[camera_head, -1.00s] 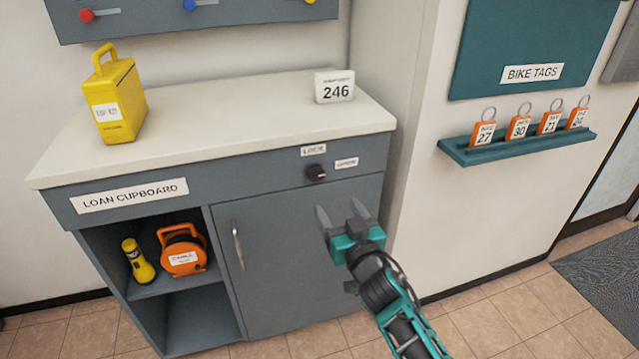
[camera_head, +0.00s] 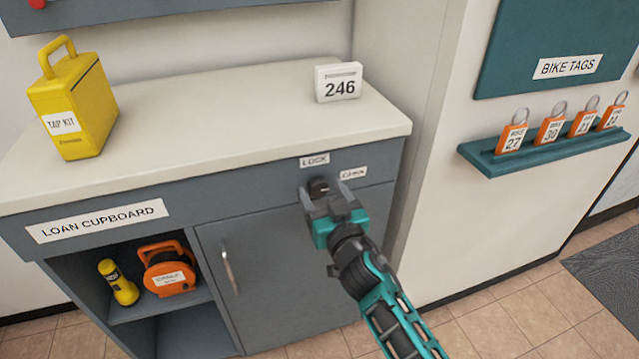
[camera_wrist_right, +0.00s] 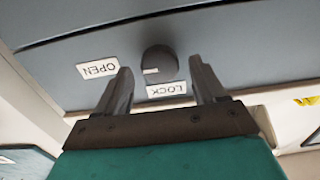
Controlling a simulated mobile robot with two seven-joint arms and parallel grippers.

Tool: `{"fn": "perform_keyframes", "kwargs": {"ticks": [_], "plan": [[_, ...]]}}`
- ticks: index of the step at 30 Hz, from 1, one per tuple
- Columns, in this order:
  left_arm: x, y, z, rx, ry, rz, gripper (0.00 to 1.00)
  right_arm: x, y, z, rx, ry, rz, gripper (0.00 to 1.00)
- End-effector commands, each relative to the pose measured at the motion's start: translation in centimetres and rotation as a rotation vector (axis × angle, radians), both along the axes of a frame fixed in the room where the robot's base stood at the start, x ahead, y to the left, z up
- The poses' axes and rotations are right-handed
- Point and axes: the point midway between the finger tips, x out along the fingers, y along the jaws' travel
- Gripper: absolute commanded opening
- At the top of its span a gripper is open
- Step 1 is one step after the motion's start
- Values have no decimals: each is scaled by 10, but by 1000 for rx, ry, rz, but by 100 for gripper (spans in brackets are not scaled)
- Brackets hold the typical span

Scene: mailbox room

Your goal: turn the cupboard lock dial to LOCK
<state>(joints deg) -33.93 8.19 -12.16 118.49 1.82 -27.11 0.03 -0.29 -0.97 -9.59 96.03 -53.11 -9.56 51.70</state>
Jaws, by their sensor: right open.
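The black lock dial (camera_head: 319,187) is on the drawer-height front panel of the grey cupboard (camera_head: 268,255). The LOCK label (camera_head: 315,160) is above it and the OPEN label (camera_head: 353,173) is to its right. In the right wrist view, turned upside down, the dial (camera_wrist_right: 160,62) shows a white mark pointing left, toward the side of the OPEN label (camera_wrist_right: 98,68); the LOCK label (camera_wrist_right: 166,89) is just below. My right gripper (camera_head: 328,197) is open, its fingertips close to the panel on either side of the dial. I cannot tell whether they touch it. My left gripper is out of view.
A yellow tap kit (camera_head: 75,105) and a 246 sign (camera_head: 338,83) stand on the worktop (camera_head: 230,105). The cupboard's open shelf holds a yellow torch (camera_head: 118,282) and an orange cable reel (camera_head: 168,268). A teal tag shelf (camera_head: 545,150) is on the wall at right.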

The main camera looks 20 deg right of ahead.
Motion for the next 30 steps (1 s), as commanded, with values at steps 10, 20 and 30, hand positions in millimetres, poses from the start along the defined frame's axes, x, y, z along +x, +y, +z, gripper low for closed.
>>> {"fn": "perform_keyframes", "kwargs": {"ticks": [10,20,30], "plan": [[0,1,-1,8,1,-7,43,-1,1,0,0,0,-1,70],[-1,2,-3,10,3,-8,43,-1,1,0,0,0,-1,46],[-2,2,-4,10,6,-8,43,-1,1,0,0,0,-1,15]]}}
